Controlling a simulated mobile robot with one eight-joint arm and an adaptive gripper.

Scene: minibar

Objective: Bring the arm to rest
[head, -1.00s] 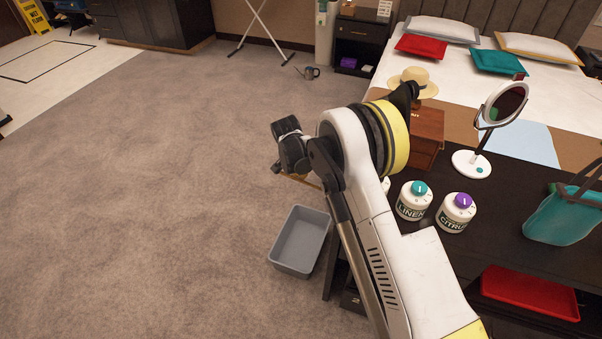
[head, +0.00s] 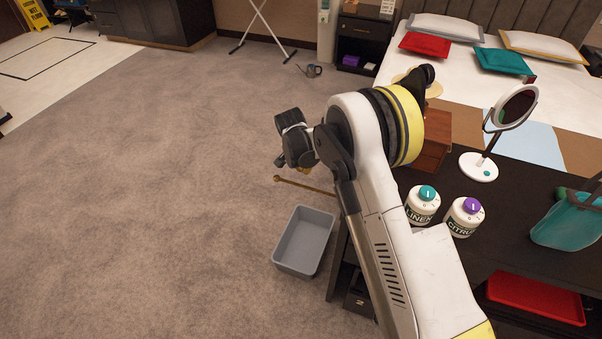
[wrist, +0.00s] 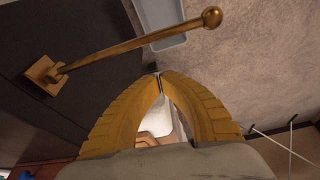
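My arm (head: 375,215) is bent, reaching up from the lower right over the dark desk's left end, its wrist out over the carpet. My gripper (wrist: 160,76) shows in the wrist view with its two yellow fingers curving together, the tips meeting with nothing between them. In the head view the fingers are mostly hidden below the dark wrist. A brass rod (wrist: 135,45) with a ball end and a square base crosses in front of the fingers in the wrist view. The rod also shows in the head view (head: 305,186), below the wrist; I cannot tell the gap.
The desk (head: 505,250) carries a LINEN jar (head: 421,207), a CITRUS jar (head: 463,218), a round mirror (head: 513,107), a wooden box (head: 434,140) and a teal bag (head: 567,222). A grey bin (head: 303,242) stands beside it. Carpet on the left is clear.

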